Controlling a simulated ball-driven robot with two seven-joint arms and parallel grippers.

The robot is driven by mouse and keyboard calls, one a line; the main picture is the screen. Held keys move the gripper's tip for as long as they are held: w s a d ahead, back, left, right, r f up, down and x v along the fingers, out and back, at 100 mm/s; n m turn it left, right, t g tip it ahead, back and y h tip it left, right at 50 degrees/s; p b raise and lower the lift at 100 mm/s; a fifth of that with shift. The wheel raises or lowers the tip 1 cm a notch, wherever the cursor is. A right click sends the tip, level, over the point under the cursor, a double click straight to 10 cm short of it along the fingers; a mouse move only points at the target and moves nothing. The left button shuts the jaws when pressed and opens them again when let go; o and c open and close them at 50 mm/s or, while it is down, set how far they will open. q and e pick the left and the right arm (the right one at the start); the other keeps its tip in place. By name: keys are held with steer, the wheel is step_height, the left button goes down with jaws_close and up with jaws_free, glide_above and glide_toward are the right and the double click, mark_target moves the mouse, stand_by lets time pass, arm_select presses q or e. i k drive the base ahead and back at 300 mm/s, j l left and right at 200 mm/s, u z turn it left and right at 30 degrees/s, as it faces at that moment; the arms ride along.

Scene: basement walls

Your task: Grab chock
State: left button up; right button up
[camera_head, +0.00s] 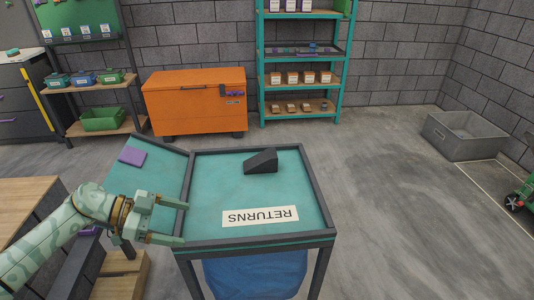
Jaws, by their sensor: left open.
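A dark grey wedge-shaped chock (261,162) lies on the teal top of a table (222,175) with a dark frame. A white label reading RETURNS (260,216), upside down in view, lies on the same top, nearer to me. My left gripper (184,222) is open and empty at the table's left edge, left of and nearer than the chock. Its fingers point right and stand clear of the chock. My right gripper is not in view.
A teal side panel (172,171) with a purple piece (132,156) adjoins the table's left. An orange chest (195,101) and a teal shelf rack (261,83) stand behind. A grey bin (465,136) is at right.

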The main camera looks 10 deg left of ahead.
mark_target(266, 161)
steer(key=i, duration=1.1)
